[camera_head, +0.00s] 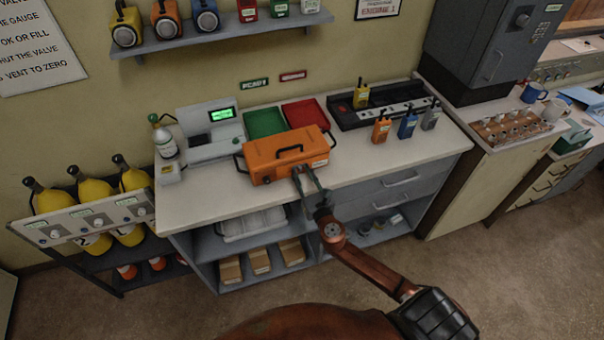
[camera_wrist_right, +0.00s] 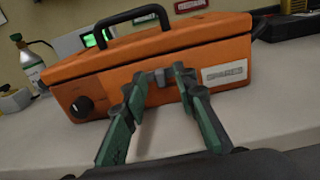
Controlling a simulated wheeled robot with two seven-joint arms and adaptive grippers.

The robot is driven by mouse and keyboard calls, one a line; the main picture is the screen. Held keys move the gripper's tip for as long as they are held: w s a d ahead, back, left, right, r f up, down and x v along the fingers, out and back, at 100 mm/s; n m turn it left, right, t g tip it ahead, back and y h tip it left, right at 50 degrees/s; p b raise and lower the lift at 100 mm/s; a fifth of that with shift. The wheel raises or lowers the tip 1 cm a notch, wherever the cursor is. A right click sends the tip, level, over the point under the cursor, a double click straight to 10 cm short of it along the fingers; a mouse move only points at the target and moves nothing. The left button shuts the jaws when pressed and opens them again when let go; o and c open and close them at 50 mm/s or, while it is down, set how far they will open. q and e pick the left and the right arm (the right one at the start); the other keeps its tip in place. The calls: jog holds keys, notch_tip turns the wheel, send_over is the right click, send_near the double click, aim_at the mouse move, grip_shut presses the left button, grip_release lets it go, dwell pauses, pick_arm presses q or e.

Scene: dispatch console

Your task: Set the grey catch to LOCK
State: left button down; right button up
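An orange case (camera_head: 286,157) with a black top handle sits on the counter; it also shows large in the right wrist view (camera_wrist_right: 120,72). Its grey catch (camera_wrist_right: 161,77) is on the front face, between a black knob (camera_wrist_right: 82,106) and a white label (camera_wrist_right: 224,72). My right gripper (camera_wrist_right: 159,80) has its two green-grey fingers at the front face, one on each side of the catch. The fingers are apart, but I cannot tell whether they touch the catch. Any LOCK marking is unreadable. In the head view my right gripper (camera_head: 303,174) partly hides the case front. My left gripper is not in view.
Behind the case are a green tray (camera_head: 265,122), a red tray (camera_head: 305,113) and a grey device with a lit screen (camera_head: 222,114). Small orange and blue radios (camera_head: 407,126) stand to the right. The counter (camera_head: 205,197) is clear at front left.

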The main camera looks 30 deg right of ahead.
grip_shut()
dwell(0.7)
